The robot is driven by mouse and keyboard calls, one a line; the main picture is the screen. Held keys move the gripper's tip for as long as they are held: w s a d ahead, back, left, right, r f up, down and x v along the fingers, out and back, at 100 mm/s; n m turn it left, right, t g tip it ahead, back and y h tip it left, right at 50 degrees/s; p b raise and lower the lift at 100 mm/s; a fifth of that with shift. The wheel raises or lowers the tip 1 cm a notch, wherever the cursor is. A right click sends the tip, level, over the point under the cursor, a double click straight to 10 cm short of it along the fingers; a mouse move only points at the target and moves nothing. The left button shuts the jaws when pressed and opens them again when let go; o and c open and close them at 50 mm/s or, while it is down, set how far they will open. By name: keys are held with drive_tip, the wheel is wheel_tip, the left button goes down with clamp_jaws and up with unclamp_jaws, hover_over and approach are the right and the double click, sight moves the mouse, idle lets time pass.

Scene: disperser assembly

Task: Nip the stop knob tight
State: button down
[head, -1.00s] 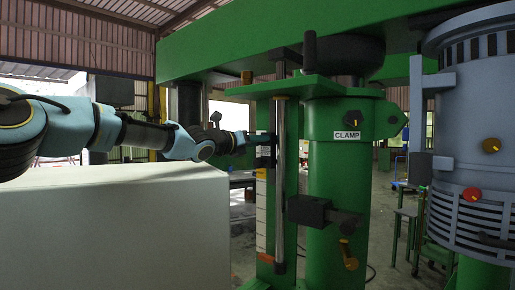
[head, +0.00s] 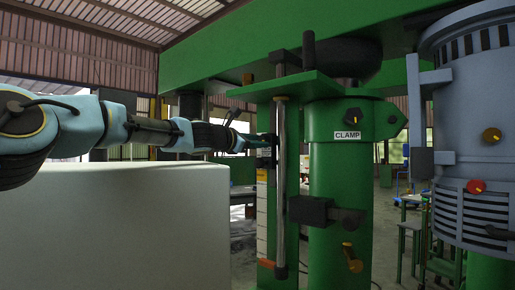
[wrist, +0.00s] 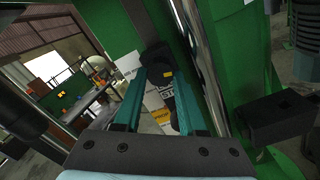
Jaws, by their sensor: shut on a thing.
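The stop knob (wrist: 157,57) is a dark round-edged piece between my fingertips in the wrist view. In the head view the dark stop (head: 269,152) sits on the left side of the upright steel rod. My gripper (wrist: 160,72) reaches it from the left and is shut on the knob. In the head view my gripper (head: 260,142) is small, and the contact is hard to make out.
The steel rod (head: 281,190) stands beside the scale strip (head: 262,218) and the green column (head: 338,190) marked CLAMP. A dark clamp block (head: 310,211) juts out below right. The grey motor housing (head: 475,130) is farther right. A pale block (head: 120,225) lies beneath my arm.

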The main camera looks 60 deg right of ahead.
drive_tip(key=m+b, duration=0.2)
drive_tip(key=m, duration=0.2)
drive_tip(key=shift+m, duration=0.3)
drive_tip(key=shift+r+m+b, duration=0.1)
drive_tip(key=shift+m+b, duration=0.9)
drive_tip(key=shift+m, duration=0.8)
drive_tip(key=shift+c, duration=2.3)
unclamp_jaws()
